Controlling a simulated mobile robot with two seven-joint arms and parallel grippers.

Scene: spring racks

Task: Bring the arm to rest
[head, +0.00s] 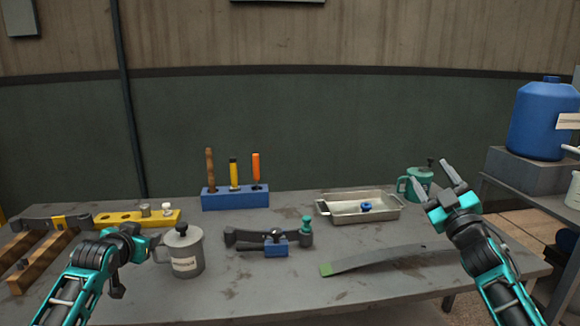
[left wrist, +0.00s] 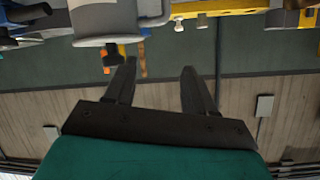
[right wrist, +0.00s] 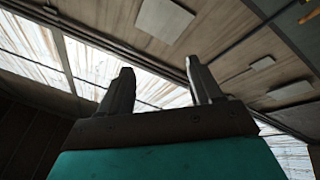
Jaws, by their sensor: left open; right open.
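My left gripper (head: 140,246) is at the left of the bench, just left of the grey lidded mug (head: 184,252). In the left wrist view its two fingers (left wrist: 158,88) stand apart with nothing between them. My right gripper (head: 433,178) is raised at the right of the bench, fingers pointing up, in front of the green mug (head: 404,186). In the right wrist view its fingers (right wrist: 162,88) are apart and empty, with the ceiling behind them.
The grey bench (head: 240,290) holds a blue block (head: 220,200) with upright tools, a metal tray (head: 345,212) with a blue part, a dark clamp-like tool (head: 250,238), a flat grey strip (head: 385,258) and a yellow rack (head: 120,218). A blue jug (head: 545,120) stands at the right.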

